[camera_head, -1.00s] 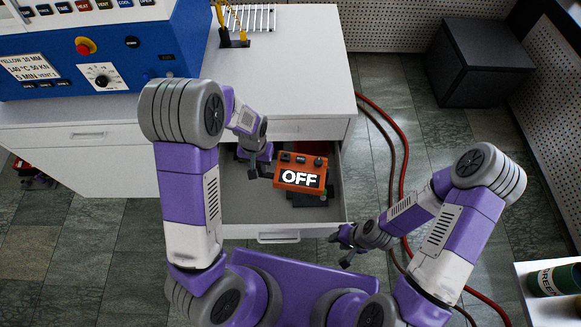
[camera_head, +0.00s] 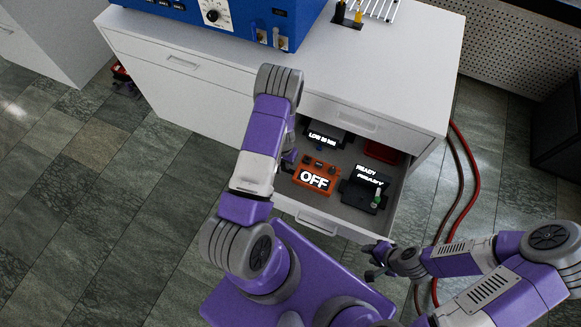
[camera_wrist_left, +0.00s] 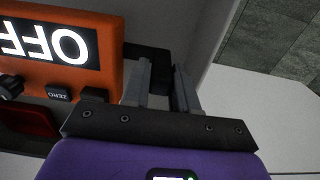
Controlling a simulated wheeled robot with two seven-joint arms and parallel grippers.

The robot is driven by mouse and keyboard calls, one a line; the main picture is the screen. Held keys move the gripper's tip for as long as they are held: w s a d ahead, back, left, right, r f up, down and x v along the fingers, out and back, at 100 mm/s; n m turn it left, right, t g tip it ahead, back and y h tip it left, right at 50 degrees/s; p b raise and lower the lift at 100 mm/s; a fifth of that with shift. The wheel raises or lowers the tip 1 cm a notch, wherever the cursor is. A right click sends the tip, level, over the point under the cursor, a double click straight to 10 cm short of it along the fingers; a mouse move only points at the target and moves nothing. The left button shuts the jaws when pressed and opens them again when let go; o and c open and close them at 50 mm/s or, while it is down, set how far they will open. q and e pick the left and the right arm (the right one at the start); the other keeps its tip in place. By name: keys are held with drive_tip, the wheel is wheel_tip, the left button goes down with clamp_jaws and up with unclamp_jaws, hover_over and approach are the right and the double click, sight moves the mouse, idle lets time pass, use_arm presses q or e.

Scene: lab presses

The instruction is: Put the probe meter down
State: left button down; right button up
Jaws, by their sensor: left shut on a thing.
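The probe meter is an orange box (camera_head: 317,177) with a lit OFF display, in the head view within the outline of the open drawer (camera_head: 345,226). Its display, ZERO button and knob fill the left of the left wrist view (camera_wrist_left: 60,45). My left gripper (camera_head: 289,160) is at its left end, shut on a dark part of it; in the left wrist view the fingers (camera_wrist_left: 160,85) close about that dark piece. I cannot tell whether the meter touches the drawer floor. My right gripper (camera_head: 372,262) is empty, fingers apart, in front of the drawer.
The drawer also holds a black meter reading READY (camera_head: 364,188) right beside the orange one, another black meter (camera_head: 328,136) behind, and a red item (camera_head: 382,152) at the back right. A blue press (camera_head: 235,15) stands on the white cabinet top. Red cables (camera_head: 473,170) hang right.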

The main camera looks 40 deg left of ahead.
sight(284, 169)
use_arm(q)
drive_tip(key=shift+f+b, duration=0.7)
drive_tip(key=shift+f, duration=2.5)
drive_tip(key=c, duration=0.9)
unclamp_jaws()
wheel_tip(284, 169, up, 12)
drive_tip(key=p, duration=0.3)
drive_tip(key=s+d+r+h, duration=0.1)
drive_tip(key=s+d, duration=0.2)
drive_tip(key=d, duration=0.5)
drive_tip(key=s+d+r+h, duration=0.1)
drive_tip(key=s+d, duration=0.3)
drive_tip(key=d, duration=0.4)
drive_tip(key=s+d+r+h, duration=0.1)
drive_tip(key=s+d, duration=0.3)
drive_tip(key=d, duration=0.4)
drive_tip(key=shift+s+d+t+h, duration=0.15)
drive_tip(key=shift+t+h, duration=0.15)
drive_tip(key=shift+h, duration=0.3)
